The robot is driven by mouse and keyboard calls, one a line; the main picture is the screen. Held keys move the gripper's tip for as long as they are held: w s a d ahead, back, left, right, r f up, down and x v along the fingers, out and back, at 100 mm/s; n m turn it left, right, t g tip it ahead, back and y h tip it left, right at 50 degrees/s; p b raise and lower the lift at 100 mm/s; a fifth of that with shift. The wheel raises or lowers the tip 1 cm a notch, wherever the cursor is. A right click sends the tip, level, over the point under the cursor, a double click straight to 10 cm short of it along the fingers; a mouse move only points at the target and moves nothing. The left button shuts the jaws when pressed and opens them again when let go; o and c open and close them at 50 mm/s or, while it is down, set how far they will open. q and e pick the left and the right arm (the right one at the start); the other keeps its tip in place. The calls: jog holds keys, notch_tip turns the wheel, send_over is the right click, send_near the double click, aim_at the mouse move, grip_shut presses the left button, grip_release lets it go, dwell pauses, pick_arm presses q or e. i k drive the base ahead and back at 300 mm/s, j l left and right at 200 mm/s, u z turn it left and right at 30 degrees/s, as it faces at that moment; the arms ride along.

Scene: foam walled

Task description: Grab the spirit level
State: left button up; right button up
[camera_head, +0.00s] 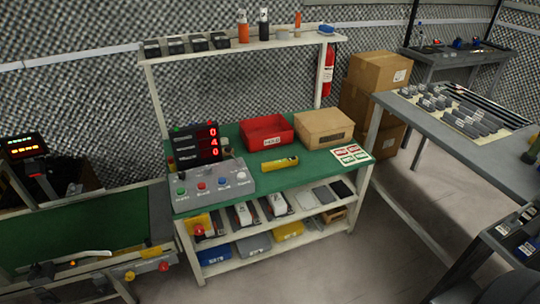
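A short yellow bar with dark marks, which looks like the spirit level (280,164), lies on the green top of the workbench (222,205) in the head view. It lies in front of a red bin (267,146) and a tan box (323,142), with open bench top around it. Neither of my grippers shows in this view.
A grey button box (212,195) and a display with red digits (197,146) stand left of the yellow bar. A card with labels (351,154) lies to its right. An upper shelf (230,48) spans the bench's back. A grey table (440,130) stands at right. Floor in front is clear.

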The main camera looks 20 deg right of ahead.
aim_at(291, 161)
jog(key=i+j+z, duration=0.15)
jog(key=i+j, duration=0.15)
jog(key=j, duration=0.15)
jog(key=i+j+z, duration=0.15)
jog(key=i+j, duration=0.15)
jog(key=j, duration=0.15)
jog(key=z, duration=1.95)
